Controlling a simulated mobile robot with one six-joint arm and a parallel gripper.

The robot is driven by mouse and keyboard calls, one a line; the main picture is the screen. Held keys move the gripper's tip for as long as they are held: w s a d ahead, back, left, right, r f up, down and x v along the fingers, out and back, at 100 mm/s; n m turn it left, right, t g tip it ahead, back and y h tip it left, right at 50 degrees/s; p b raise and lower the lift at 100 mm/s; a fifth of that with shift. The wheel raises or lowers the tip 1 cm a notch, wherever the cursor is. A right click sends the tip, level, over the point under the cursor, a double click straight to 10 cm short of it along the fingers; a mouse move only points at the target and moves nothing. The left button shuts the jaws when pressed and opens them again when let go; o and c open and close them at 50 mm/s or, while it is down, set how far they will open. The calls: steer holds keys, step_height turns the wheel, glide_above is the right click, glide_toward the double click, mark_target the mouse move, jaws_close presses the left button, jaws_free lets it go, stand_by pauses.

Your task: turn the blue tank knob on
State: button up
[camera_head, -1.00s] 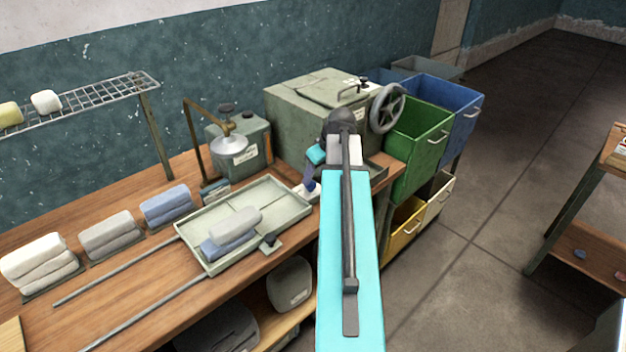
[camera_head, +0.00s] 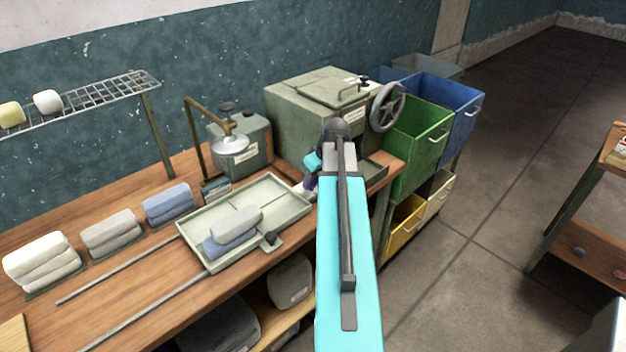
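A small grey-green tank (camera_head: 253,140) stands on the bench against the wall, with a dark round knob (camera_head: 227,107) above a silver dome at its front left. A larger grey-green tank (camera_head: 318,105) stands to its right, with a grey handwheel (camera_head: 387,107) on its right side. I cannot make out a blue knob on either tank; my arm covers part of the larger one's front. My gripper (camera_head: 303,190) shows only as a small, partly hidden shape left of my turquoise arm, close to the tray's right end. Its fingers are too small to read.
A shallow tray (camera_head: 290,205) holds folded cloths and has a dark knob at its front. Folded towel stacks (camera_head: 42,262) line the bench at left. A wire rack (camera_head: 100,97) stands behind. Green (camera_head: 418,135) and blue bins (camera_head: 460,110) stand at right, beside open floor.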

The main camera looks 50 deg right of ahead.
steer(key=c, duration=0.5)
steer(key=shift+c, duration=0.2)
steer(key=shift+a+m, duration=0.15)
steer(key=shift+m, duration=0.35)
steer(key=shift+w+a+m+h+b, duration=0.1)
steer(key=shift+m+h+b, duration=0.4)
steer(key=shift+m, duration=0.7)
steer(key=m+h, duration=0.1)
steer(key=m, duration=0.1)
steer(key=m+g, duration=0.1)
steer(key=m, duration=0.1)
steer(key=shift+w+a+m+h, duration=0.15)
steer(key=shift+a+m+h, duration=0.05)
steer(key=shift+m+h, duration=0.2)
steer(key=m, duration=0.2)
steer(key=m+g+b, duration=0.1)
steer(key=m+g+h, duration=0.1)
steer(key=m, duration=0.1)
steer(key=shift+w+m, duration=0.25)
steer(key=shift+m, duration=0.05)
steer(key=shift+w+m+g+b, duration=0.15)
steer(key=shift+m+g+b, duration=0.65)
steer(key=shift+m, duration=1.3)
steer(key=o, duration=1.1)
steer(key=shift+c, duration=0.2)
